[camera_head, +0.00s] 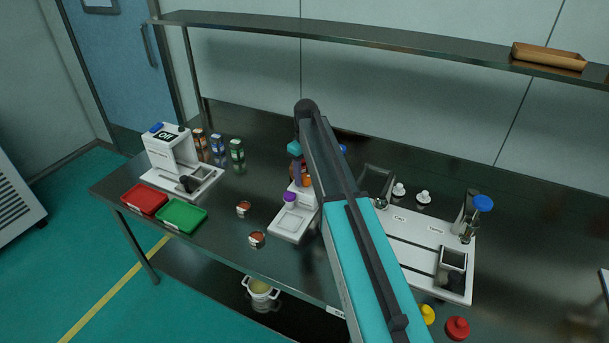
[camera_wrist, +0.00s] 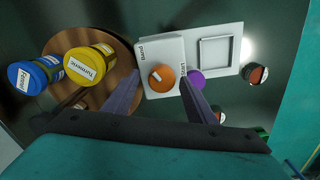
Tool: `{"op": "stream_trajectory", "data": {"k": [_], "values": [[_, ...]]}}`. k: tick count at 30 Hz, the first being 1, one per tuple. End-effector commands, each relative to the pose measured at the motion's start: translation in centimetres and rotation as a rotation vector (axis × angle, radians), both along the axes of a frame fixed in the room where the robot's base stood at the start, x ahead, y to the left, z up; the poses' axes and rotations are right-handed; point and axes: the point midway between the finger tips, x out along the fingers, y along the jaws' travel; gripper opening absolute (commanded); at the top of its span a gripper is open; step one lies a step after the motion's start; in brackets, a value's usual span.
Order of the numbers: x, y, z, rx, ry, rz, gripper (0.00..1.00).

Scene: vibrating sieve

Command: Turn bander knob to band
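The bander is a white machine (camera_head: 291,222) at the middle of the dark table, partly hidden by my arm. In the wrist view its white top (camera_wrist: 174,50) carries an orange round knob (camera_wrist: 163,79) with a small white mark on its left part. Small dark labels sit on the top left and right of the knob; the left one seems to read "Band". A purple round part (camera_wrist: 196,83) is right of the knob. My gripper (camera_wrist: 160,76) is open and empty, its purple fingers either side of the knob in the picture. Contact with the knob cannot be told.
A round wooden stand (camera_wrist: 118,62) with yellow-lidded and blue-lidded jars is close left of the bander in the wrist view. A white machine with an "Off" display (camera_head: 168,150), red (camera_head: 145,200) and green (camera_head: 181,214) trays stand left. Another white machine (camera_head: 420,235) stands right.

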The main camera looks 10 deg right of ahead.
Motion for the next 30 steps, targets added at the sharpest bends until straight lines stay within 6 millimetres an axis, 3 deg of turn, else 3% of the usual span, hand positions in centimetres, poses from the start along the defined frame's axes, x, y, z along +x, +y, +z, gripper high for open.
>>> {"op": "stream_trajectory", "data": {"k": [14, 20, 30], "values": [[-0.2, 0.0, 0.5, 0.0, 0.005, 0.0, 0.51], [-0.1, 0.0, 2.2, 0.0, 0.004, -0.001, 0.51], [0.0, 0.0, 6.6, 0.0, 0.002, 0.0, 0.51]]}}
